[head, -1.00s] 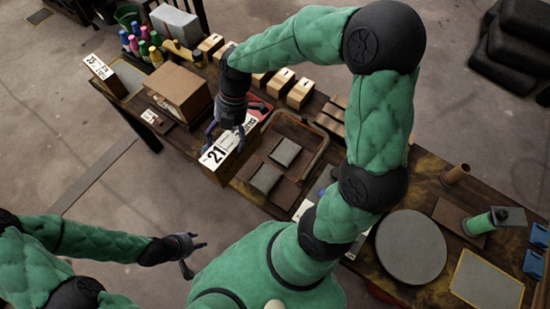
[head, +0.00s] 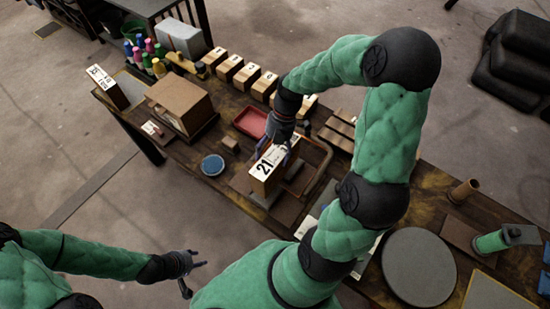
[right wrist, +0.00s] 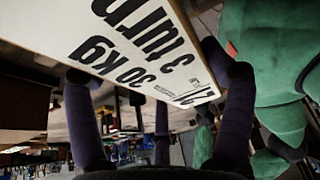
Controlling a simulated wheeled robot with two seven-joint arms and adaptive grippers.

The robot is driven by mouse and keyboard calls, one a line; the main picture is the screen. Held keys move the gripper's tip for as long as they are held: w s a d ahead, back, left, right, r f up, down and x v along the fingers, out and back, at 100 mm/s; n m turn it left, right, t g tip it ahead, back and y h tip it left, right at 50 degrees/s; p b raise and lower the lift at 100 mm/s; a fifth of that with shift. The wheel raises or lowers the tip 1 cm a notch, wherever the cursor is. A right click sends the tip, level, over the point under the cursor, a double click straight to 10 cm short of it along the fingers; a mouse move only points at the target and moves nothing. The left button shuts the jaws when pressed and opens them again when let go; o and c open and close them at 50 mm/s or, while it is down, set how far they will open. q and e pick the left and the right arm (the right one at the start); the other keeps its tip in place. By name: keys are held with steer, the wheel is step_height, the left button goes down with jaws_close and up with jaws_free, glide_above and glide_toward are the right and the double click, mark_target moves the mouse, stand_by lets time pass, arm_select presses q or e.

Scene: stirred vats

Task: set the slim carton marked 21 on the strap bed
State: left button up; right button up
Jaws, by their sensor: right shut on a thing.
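The slim carton marked 21 (head: 263,178) is white-labelled on top with brown sides. My right gripper (head: 277,146) is shut on it from above. In the right wrist view the carton's printed face (right wrist: 135,45) lies between the fingers. The carton is over the left part of a wood-rimmed frame (head: 327,163) with brown strips and grey pads, which I take for the strap bed. The carton and arm hide much of this bed, and I cannot tell if the carton touches it. My left gripper (head: 190,272) is open and empty, left of the table.
A blue round dish (head: 212,165) and a small brown block (head: 230,143) lie left of the carton. A red tray (head: 250,122) and numbered blocks (head: 264,84) are behind it. A brown box (head: 180,102) stands further left. A grey disc (head: 416,267) lies at right.

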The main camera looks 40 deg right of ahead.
steer(key=shift+d+f, duration=0.25)
steer(key=shift+f, duration=0.05)
step_height(320, 180, down, 3)
steer(key=shift+d+f+b, duration=0.15)
steer(key=shift+f+b, duration=0.05)
steer(key=shift+b, duration=0.55)
steer(key=shift+s+r, duration=0.1)
steer(key=o, duration=1.6)
steer(key=p+v, duration=0.3)
steer(key=v, duration=0.9)
